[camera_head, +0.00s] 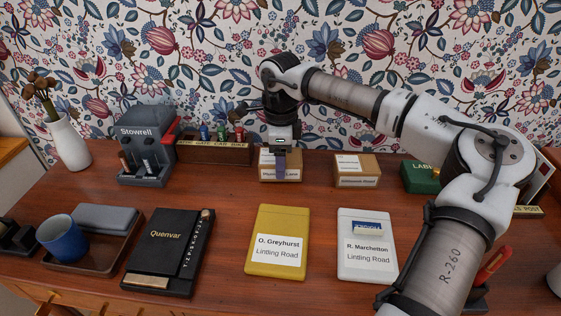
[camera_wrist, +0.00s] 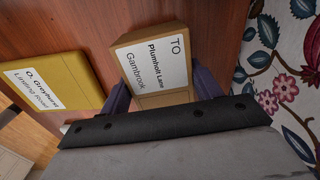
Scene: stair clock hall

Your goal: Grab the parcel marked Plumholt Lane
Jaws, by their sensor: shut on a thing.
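The parcel marked Plumholt Lane is a small brown box (camera_head: 267,170) with a white label, at the back middle of the desk near the wall. In the wrist view the parcel (camera_wrist: 156,58) shows its label reading "TO Plumholt Lane Gambrook". My gripper (camera_head: 281,165) reaches down onto it from above, and covers part of it in the head view. In the wrist view my gripper (camera_wrist: 162,92) has one purple finger on each side of the box, shut on it. I cannot tell any gap between parcel and desk.
A similar brown parcel (camera_head: 357,171) stands to the right, and a green box (camera_head: 419,177) beyond it. In front lie a yellow envelope (camera_head: 277,225) and a white envelope (camera_head: 366,265). Patterned wallpaper rises behind.

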